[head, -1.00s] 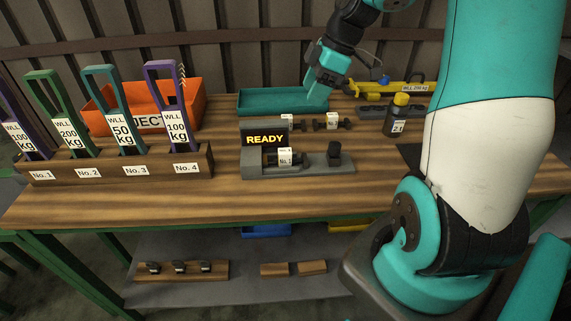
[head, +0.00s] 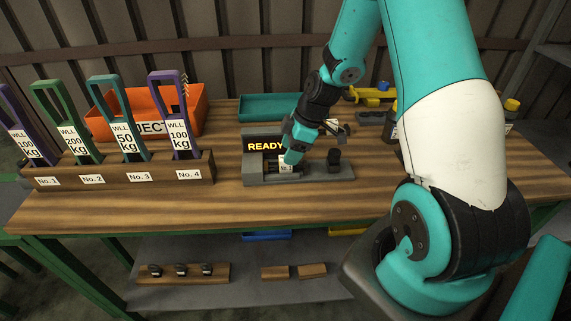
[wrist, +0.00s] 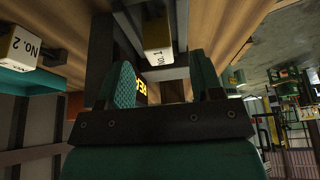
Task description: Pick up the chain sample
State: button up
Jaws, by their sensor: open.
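A chain sample with a white No.1 tag (wrist: 158,50) lies in the grey test fixture, with its dark parts partly in shadow. In the head view only the edge of its tag (head: 286,168) shows under my gripper. The grey fixture (head: 318,177) has a READY display (head: 265,145). My gripper (head: 291,158) is low over the fixture's bed. In the wrist view my gripper (wrist: 163,78) has its two teal fingers apart, with the No.1 tag just beyond the gap between them. I cannot tell whether the fingers touch the sample.
A second tagged sample, No.2 (wrist: 22,47), is beside the fixture. A teal tray (head: 275,107) and an orange reject bin (head: 190,110) stand behind. A wooden rack (head: 120,175) of tall labelled links stands left. The table front is clear.

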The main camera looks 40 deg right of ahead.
jog(key=shift+x, duration=0.95)
jog(key=shift+c, duration=0.4)
grip_shut()
jog(key=shift+r, duration=0.1)
